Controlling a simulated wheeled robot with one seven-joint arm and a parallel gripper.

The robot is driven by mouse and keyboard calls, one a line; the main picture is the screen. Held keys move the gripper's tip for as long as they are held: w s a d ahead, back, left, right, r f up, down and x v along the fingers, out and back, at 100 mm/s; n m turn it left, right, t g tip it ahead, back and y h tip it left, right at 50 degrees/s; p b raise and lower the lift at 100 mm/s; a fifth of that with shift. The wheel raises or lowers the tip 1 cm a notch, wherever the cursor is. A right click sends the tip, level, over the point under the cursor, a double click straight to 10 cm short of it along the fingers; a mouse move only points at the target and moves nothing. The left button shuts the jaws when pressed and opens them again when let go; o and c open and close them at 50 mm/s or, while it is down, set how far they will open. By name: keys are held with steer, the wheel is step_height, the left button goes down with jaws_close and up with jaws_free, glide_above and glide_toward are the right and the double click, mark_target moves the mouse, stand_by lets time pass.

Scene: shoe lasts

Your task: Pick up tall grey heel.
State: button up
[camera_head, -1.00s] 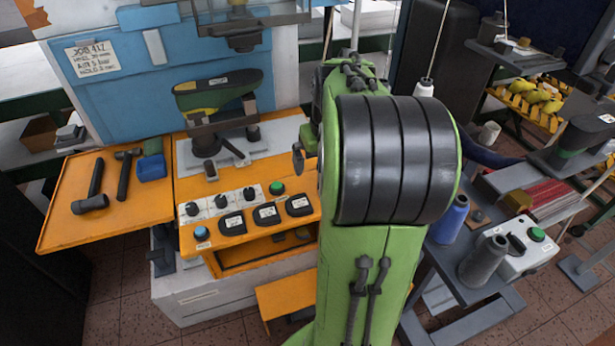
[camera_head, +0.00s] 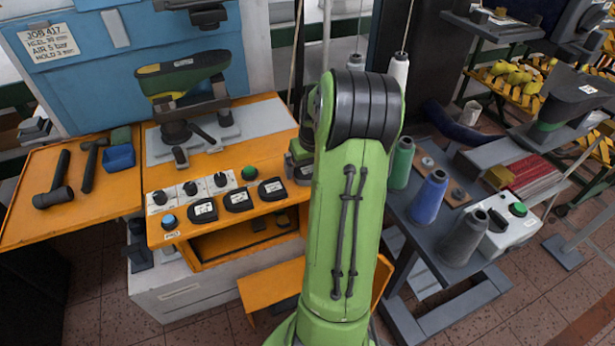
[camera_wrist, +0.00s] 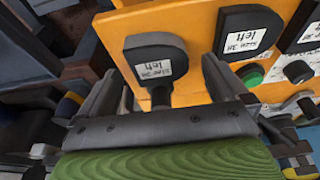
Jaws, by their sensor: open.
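Three dark grey heel blocks with white labels sit in a row on the orange console: left (camera_head: 204,210), middle (camera_head: 238,199) and right (camera_head: 272,188). I cannot tell from their tops which is the tall grey one. In the wrist view, one labelled heel (camera_wrist: 155,58) appears between and beyond my gripper's open fingers (camera_wrist: 160,90), apparently the row's right one. A second heel (camera_wrist: 248,30) stands just past the right finger. My gripper is open and holds nothing. In the head view my arm hides much of it.
Several knobs (camera_head: 190,188) and a green button (camera_head: 249,173) lie behind the heels. A shoe-last machine (camera_head: 185,80) stands farther back. An orange tray (camera_head: 90,205) with hammers is at left. A grey table (camera_head: 415,205) with thread cones is at right.

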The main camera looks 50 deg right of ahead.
steer(key=x, duration=0.2)
steer(key=shift+f, duration=0.25)
steer(key=shift+r, duration=0.1)
steer(key=shift+c, duration=0.5)
steer(key=c, duration=1.1)
steer(key=shift+r, duration=0.15)
